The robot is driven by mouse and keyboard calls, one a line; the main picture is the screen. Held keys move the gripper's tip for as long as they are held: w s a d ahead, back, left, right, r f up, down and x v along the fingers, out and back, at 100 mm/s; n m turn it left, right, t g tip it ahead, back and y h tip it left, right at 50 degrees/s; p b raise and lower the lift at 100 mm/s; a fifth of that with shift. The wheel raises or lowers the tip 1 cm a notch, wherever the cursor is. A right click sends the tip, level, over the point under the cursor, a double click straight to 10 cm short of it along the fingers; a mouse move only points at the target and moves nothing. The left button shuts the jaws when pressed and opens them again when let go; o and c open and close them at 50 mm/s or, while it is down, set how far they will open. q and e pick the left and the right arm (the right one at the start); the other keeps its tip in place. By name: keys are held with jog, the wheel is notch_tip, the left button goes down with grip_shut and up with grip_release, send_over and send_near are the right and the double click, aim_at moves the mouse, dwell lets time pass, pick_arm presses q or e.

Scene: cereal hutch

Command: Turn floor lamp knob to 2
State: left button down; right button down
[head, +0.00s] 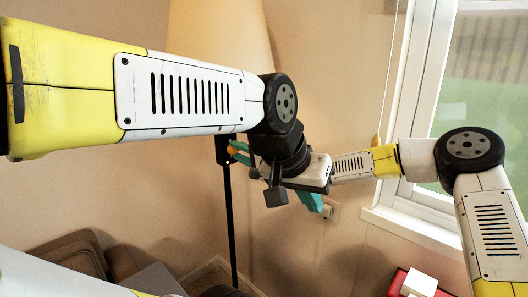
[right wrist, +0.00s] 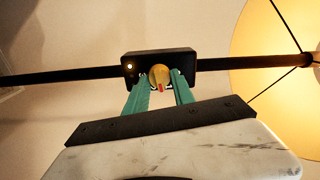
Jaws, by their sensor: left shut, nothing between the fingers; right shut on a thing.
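The floor lamp has a pale, warm-glowing shade (head: 218,25) and a thin black pole (head: 232,220). In the right wrist view its black control box (right wrist: 185,62) carries a small glowing dot and a round yellowish knob (right wrist: 159,75) with a red mark toward the picture's bottom. My right gripper (right wrist: 165,80) has its teal fingers on both sides of the knob, shut on it. In the head view these fingers (head: 239,152) meet the orange knob beside the pole. My left gripper (head: 312,202) is shut and empty, lower and to the right. No numbers are readable on the box.
My left arm crosses in front of the lamp and hides part of it. A window (head: 415,200) is at the right. A brown seat (head: 75,255) is at the lower left. A red and white object (head: 420,284) is at the lower right.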

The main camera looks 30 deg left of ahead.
jog(key=shift+f+m, duration=0.15)
jog(key=shift+m, duration=3.65)
jog(key=c, duration=1.1)
grip_release()
jog(key=v, duration=0.7)
jog(key=shift+d, duration=0.4)
jog(key=shift+s, duration=0.15)
